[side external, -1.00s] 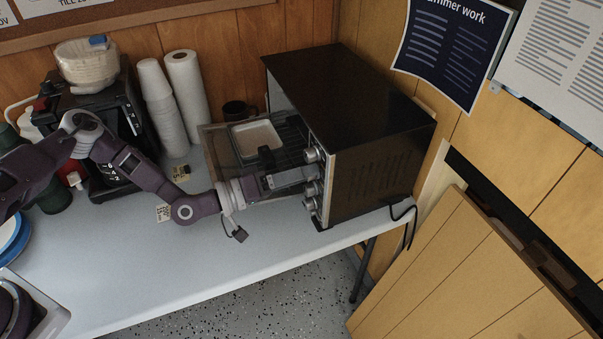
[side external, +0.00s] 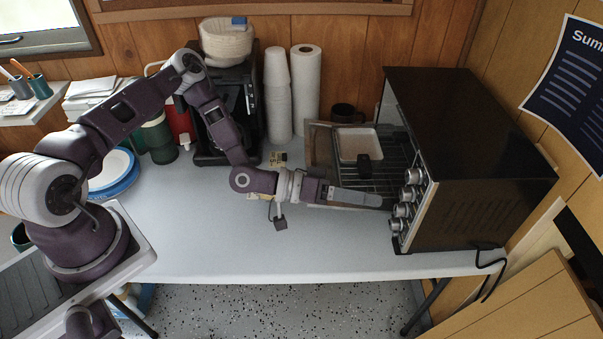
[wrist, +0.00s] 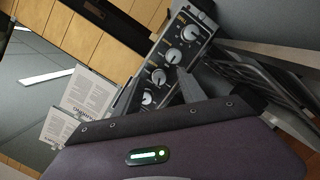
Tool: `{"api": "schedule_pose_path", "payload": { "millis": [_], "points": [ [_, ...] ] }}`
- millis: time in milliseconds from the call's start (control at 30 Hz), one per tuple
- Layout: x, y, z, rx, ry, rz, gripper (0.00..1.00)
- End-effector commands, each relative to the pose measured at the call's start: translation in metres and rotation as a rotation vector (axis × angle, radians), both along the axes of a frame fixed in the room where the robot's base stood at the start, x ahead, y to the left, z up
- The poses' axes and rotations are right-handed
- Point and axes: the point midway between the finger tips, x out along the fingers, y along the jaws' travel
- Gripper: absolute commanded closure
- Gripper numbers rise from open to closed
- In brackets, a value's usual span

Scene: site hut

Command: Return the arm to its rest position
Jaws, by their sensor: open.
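My arm reaches across the white table (side external: 220,245) from its base at the left. My gripper (side external: 380,202) is low at the front of the black toaster oven (side external: 470,120), beside its knobs (side external: 404,208) and near the open door. The gripper is open and I see nothing held in it. In the side view the fingers overlap and look like one bar. In the wrist view a grey finger (wrist: 188,88) shows in front of the oven knobs (wrist: 172,57); the other finger is not clear there.
The glass oven door (side external: 322,150) hangs open, and a pale tray (side external: 357,145) sits on the oven's rack. Stacked cups (side external: 278,100), a paper roll (side external: 306,85), a dark mug (side external: 346,113) and a coffee machine (side external: 232,125) stand behind my arm. The front tabletop is clear.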

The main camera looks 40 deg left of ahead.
Motion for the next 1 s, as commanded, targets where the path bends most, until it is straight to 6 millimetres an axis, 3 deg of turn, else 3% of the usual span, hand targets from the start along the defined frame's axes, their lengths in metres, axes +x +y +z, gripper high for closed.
{"api": "schedule_pose_path", "payload": {
  "millis": [67, 167, 267, 367, 467, 533, 600, 700, 800, 900, 1000],
  "points": [
    [-0.002, 0.008, 0.002, 0.235, 0.004, -0.092, 0.52],
    [-0.007, 0.038, 0.009, 0.552, 0.047, -0.155, 0.52],
    [-0.015, 0.080, 0.036, 0.831, 0.098, -0.142, 0.52],
    [-0.032, 0.123, 0.081, 1.049, 0.162, -0.070, 0.52],
    [-0.065, 0.158, 0.136, 1.185, 0.237, 0.046, 0.52],
    [-0.098, 0.175, 0.172, 1.226, 0.291, 0.133, 0.52],
    [-0.138, 0.184, 0.203, 1.223, 0.344, 0.213, 0.52],
    [-0.197, 0.186, 0.230, 1.158, 0.404, 0.284, 0.52],
    [-0.244, 0.179, 0.241, 1.076, 0.443, 0.302, 0.52],
    [-0.272, 0.173, 0.243, 1.017, 0.462, 0.294, 0.52],
    [-0.283, 0.170, 0.243, 0.993, 0.469, 0.286, 0.52]
  ]
}}
